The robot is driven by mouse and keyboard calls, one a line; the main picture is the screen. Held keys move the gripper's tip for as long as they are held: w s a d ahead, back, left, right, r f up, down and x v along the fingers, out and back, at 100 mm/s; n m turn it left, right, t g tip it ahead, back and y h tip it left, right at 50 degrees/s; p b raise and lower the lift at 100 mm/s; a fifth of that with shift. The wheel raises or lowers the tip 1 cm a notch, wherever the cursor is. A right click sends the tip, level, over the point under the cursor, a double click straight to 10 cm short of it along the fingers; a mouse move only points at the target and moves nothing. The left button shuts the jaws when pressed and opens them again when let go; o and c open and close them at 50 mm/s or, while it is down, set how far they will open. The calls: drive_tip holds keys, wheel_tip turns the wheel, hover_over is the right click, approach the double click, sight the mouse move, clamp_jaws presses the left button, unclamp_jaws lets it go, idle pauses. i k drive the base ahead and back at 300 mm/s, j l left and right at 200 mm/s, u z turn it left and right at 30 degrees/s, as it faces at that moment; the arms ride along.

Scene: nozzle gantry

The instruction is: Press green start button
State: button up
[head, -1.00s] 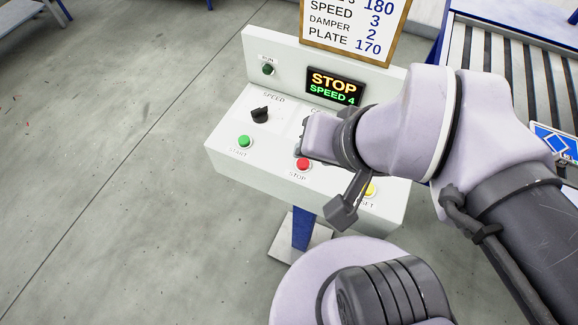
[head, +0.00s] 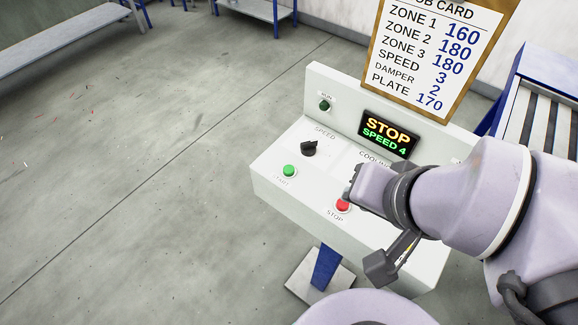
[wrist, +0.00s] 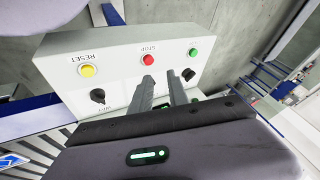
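The green start button (head: 289,171) is a round green cap at the left of the white sloped console (head: 275,187). It also shows in the wrist view (wrist: 193,53), beyond my fingertips and to their right. My gripper (head: 351,187) is over the console, close to the red stop button (head: 342,205) and right of the green one. In the wrist view my two fingers (wrist: 161,76) stand apart with nothing between them, apart from the green button in the picture.
A black speed knob (head: 309,149) stands behind the green button. A display (head: 389,133) reads STOP, SPEED 4. A dark green run lamp (head: 324,105) is on the back panel. The yellow reset button (wrist: 87,71) shows in the wrist view. A job card (head: 430,60) stands behind. Floor at left is clear.

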sight(288, 170)
drive_tip(key=k+j, duration=0.1)
drive_tip(key=j, duration=0.4)
drive_tip(key=k+j, duration=0.1)
drive_tip(key=j, duration=0.95)
drive_tip(key=k+z, duration=0.05)
